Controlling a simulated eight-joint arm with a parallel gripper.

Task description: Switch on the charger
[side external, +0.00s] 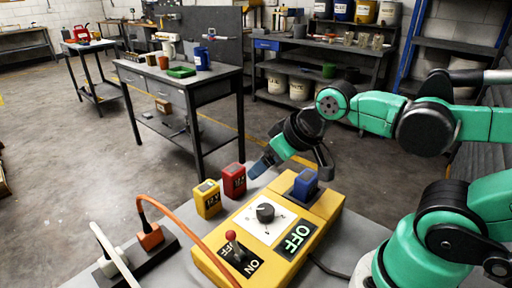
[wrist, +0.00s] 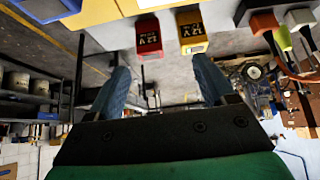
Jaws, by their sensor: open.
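The charger (side external: 218,262) is a yellow box on the table in the side view, and part of it shows at the top of the wrist view (wrist: 92,14). It has a black dial (side external: 265,212), a lever switch with a red ball (side external: 231,236) beside ON and OFF lettering, and a sign (side external: 297,238) reading OFF in green. A blue battery (side external: 306,182) sits in its far end; a blue block shows in the wrist view (wrist: 38,8). My gripper (side external: 290,172) is open and empty above the far side of the charger. Its spread fingers also show in the wrist view (wrist: 162,88).
A red 12 V battery (side external: 233,181) and a yellow one (side external: 207,199) stand beside the charger. A power strip (side external: 140,262) with an orange plug (side external: 150,237) lies at left. The orange cable crosses near the lever. A workbench (side external: 180,85) stands behind.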

